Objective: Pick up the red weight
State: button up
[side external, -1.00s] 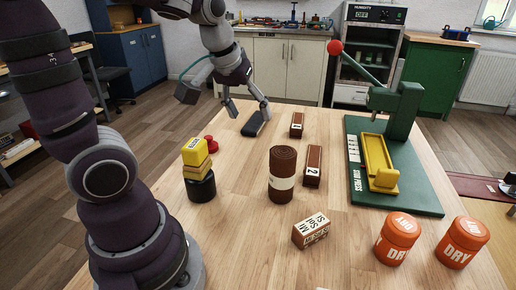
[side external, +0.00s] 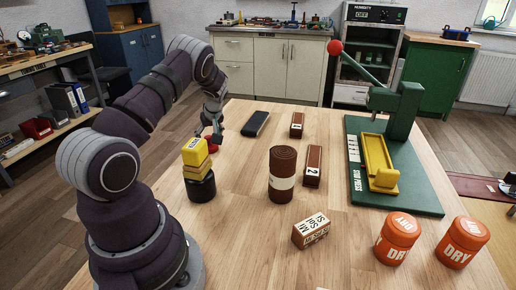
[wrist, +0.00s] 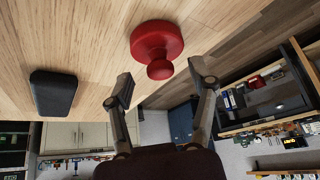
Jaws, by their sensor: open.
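The red weight (wrist: 157,40), a round disc with a small knob, stands on the wooden table (wrist: 60,35) in the wrist view. My gripper (wrist: 159,80) is open, with one finger on each side of the knob in that picture and the weight a little beyond the fingertips. Nothing is between the fingers. In the side view my gripper (side external: 215,132) hangs over the table's left part. The red weight (side external: 212,148) shows there only in part, beside the yellow block and beneath the gripper. I cannot tell whether a finger touches it.
A stack with a yellow block (side external: 194,152) on a black round base (side external: 201,188) stands close in front of the weight. A dark flat case (side external: 256,123) lies to the right. A brown roll (side external: 282,175) and a green press (side external: 400,110) stand farther right.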

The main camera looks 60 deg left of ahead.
jog(key=shift+x, duration=0.9)
grip_shut()
